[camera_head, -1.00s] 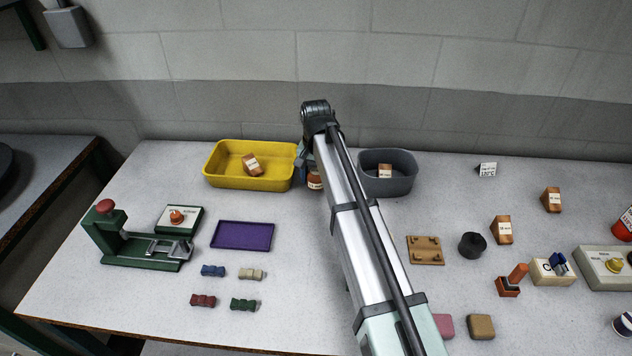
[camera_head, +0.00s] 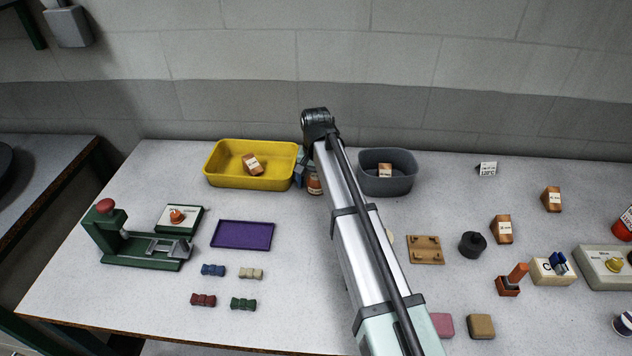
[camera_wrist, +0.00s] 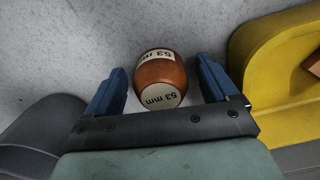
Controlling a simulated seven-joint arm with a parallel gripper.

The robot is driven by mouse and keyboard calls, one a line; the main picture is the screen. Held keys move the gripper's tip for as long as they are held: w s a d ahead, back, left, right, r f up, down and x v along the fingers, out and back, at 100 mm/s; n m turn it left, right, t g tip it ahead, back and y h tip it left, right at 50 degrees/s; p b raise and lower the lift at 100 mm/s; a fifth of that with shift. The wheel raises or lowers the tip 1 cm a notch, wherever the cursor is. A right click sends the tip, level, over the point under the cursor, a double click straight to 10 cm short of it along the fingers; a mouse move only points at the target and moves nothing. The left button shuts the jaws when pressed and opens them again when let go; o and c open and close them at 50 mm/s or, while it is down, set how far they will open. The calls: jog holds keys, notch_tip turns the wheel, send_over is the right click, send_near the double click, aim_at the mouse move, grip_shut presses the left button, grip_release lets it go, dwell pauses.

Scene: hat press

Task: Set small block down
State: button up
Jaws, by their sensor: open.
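The small brown block (camera_head: 314,184), rounded and marked "53 mm", is on the table between the yellow bin and the grey bin. In the wrist view the block (camera_wrist: 161,78) sits between the two blue fingers of my gripper (camera_wrist: 160,87), with a gap on each side. My gripper is open around it and does not appear to touch it. In the head view my arm hides most of my gripper (camera_head: 306,172) and part of the block.
The yellow bin (camera_head: 248,182) is close on the left and holds an orange-brown block (camera_head: 252,165). The grey bin (camera_head: 388,187) is close on the right and holds another block (camera_head: 385,171). A purple tray (camera_head: 243,235) and a green press (camera_head: 145,250) stand at left.

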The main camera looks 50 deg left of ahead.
aim_at(316, 177)
notch_tip(316, 177, up, 12)
jog(key=shift+r, duration=0.15)
dwell(0.5)
